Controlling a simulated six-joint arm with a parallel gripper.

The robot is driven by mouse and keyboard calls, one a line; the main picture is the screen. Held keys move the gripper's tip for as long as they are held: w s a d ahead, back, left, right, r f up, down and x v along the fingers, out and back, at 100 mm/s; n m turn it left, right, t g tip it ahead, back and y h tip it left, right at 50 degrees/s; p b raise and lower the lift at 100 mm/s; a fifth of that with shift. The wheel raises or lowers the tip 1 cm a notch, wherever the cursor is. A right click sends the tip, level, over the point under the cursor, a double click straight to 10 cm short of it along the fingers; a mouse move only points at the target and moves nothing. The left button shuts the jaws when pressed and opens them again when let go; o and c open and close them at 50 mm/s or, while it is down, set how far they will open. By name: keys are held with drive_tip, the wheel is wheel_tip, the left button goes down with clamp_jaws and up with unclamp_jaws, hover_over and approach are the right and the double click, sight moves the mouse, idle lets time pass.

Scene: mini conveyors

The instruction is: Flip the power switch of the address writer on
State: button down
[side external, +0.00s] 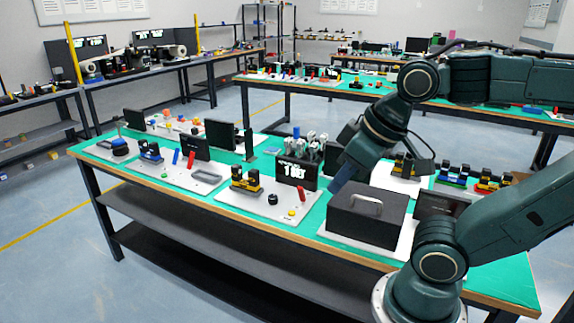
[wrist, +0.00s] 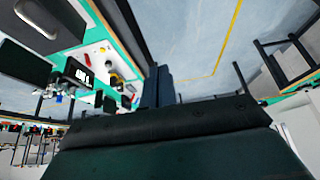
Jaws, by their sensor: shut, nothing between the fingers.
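No label in view lets me tell which device is the address writer. A black display with white characters (side external: 297,172) stands at the middle of the bench; it also shows in the wrist view (wrist: 78,72). In front of it is a white plate (side external: 262,205) with a small upright red part (side external: 301,194), a black round knob (side external: 272,199) and a yellow button (side external: 291,213). I cannot tell which is a power switch. My gripper (side external: 338,187) is shut and empty, pointing down above the bench, between the display and the black box. Its blue fingers show in the wrist view (wrist: 157,88).
A black box with a grey handle (side external: 367,213) stands close to the right of my gripper. Upright black screens (side external: 195,147) stand along the green bench (side external: 315,218). The bench's front edge is clear.

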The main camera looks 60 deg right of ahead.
drive_tip(key=c, duration=1.5)
unclamp_jaws()
drive_tip(key=shift+o, duration=0.9)
drive_tip(key=shift+w+d, duration=0.1)
drive_tip(key=shift+w, duration=0.1)
drive_tip(key=w+d+f+m+g+h, duration=0.2)
drive_tip(key=w+d+f+m+h, duration=0.1)
drive_tip(key=w+d+m, duration=0.95)
drive_tip(key=w+d+f+m+g, duration=0.1)
drive_tip(key=w+d+f+m, duration=0.1)
drive_tip(key=w+d+f, duration=0.2)
drive_tip(key=w+d+f+m+g+h, duration=0.1)
drive_tip(key=w+d+f, duration=0.4)
drive_tip(key=d+f, duration=0.5)
drive_tip(key=shift+w+d+m+g+h, duration=0.3)
drive_tip(key=shift+d+m+g, duration=0.5)
drive_tip(key=shift+d+m, duration=0.45)
drive_tip(key=shift+f, duration=0.15)
